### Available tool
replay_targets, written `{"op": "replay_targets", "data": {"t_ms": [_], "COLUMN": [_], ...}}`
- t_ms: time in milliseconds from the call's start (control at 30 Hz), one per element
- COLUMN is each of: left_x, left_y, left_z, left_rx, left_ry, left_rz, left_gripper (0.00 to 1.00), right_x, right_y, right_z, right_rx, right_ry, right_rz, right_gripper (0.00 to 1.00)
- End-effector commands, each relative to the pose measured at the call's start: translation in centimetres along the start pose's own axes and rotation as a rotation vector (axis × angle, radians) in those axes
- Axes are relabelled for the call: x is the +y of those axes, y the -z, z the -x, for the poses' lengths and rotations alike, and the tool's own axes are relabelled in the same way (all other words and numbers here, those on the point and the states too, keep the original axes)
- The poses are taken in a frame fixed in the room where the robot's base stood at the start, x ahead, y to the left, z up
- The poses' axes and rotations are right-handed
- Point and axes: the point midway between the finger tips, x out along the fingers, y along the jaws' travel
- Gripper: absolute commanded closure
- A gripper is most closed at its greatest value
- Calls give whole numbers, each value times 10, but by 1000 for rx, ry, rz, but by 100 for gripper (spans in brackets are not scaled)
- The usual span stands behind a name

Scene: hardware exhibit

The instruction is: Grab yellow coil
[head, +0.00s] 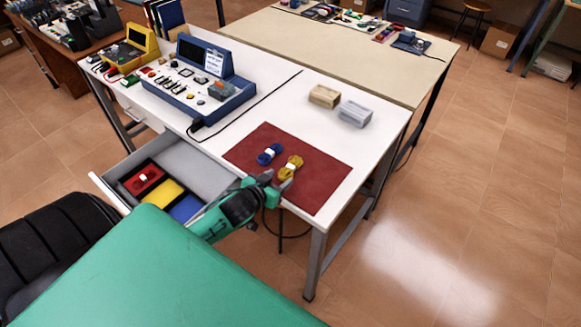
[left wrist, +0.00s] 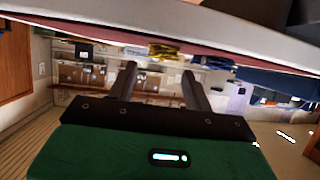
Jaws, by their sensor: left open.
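The yellow coil (head: 291,167), with a white band, lies on the dark red mat (head: 322,176) on the white table. In the left wrist view the yellow coil (left wrist: 165,52) shows beyond the fingertips, at the mat's edge. My left gripper (head: 278,182) is at the table's front edge, just in front of the yellow coil. In the left wrist view its two fingers (left wrist: 159,78) stand apart with nothing between them. My right gripper is not in view.
A blue coil (head: 269,154) lies left of the yellow one. An open drawer (head: 196,165) below the table holds red, yellow and blue compartments, with a red coil (head: 143,177) in the red one. Wooden (head: 324,96) and grey (head: 355,113) blocks stand behind the mat.

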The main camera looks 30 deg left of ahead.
Motion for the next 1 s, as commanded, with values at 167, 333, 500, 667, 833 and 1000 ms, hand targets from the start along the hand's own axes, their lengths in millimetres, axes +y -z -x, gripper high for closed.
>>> {"op": "replay_targets", "data": {"t_ms": [167,333,500,667,833,1000], "left_x": [0,-1,-4,-4,-4,-4], "left_y": [1,3,8,7,5,5], "left_z": [-15,-24,-45,-63,-69,-69], "left_rx": [0,-1,0,-1,-2,-2], "left_ry": [0,1,2,1,1,0], "left_rz": [0,-1,-2,0,0,0], "left_gripper": [49,49,49,49,49,49], "right_x": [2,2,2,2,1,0], "right_y": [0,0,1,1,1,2], "right_z": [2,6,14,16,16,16], "right_rx": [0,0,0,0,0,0], "right_ry": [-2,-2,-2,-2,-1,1], "right_rz": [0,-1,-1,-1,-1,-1], "right_gripper": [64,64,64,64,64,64]}}
